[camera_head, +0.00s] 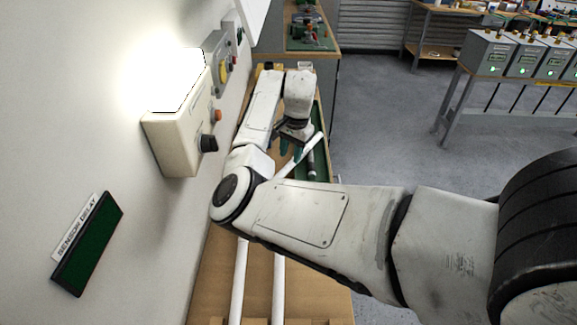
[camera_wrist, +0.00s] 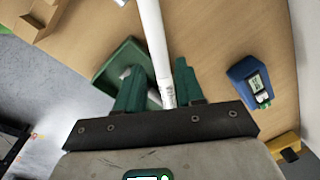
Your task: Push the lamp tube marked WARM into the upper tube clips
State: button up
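My gripper (camera_head: 297,142) is over the far part of the wooden bench in the head view, beyond my elbow. The tube's end with small print lies between the fingers near the palm; the print is too small to read. In the head view this tube (camera_head: 304,153) slants across the gripper. Two more white tubes (camera_head: 239,282) (camera_head: 278,292) run along the near bench. I cannot make out the upper tube clips in either view.
A lit cream box (camera_head: 178,140) with a dark knob and an orange button juts from the left wall. A green sign (camera_head: 88,245) is nearer. The wrist view shows a green tray (camera_wrist: 112,70), a blue meter (camera_wrist: 246,78) and a yellow block (camera_wrist: 283,146) on the bench.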

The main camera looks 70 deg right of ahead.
aim_at(289, 164)
jog(key=shift+w+d+f+p, duration=0.1)
jog(key=shift+w+f+p, duration=0.1)
jog(key=shift+f, duration=1.15)
jog(key=shift+w+f+p, duration=0.1)
jog(key=shift+f+p, duration=0.05)
jog(key=shift+f, duration=1.15)
jog(key=shift+c, duration=0.4)
grip_shut()
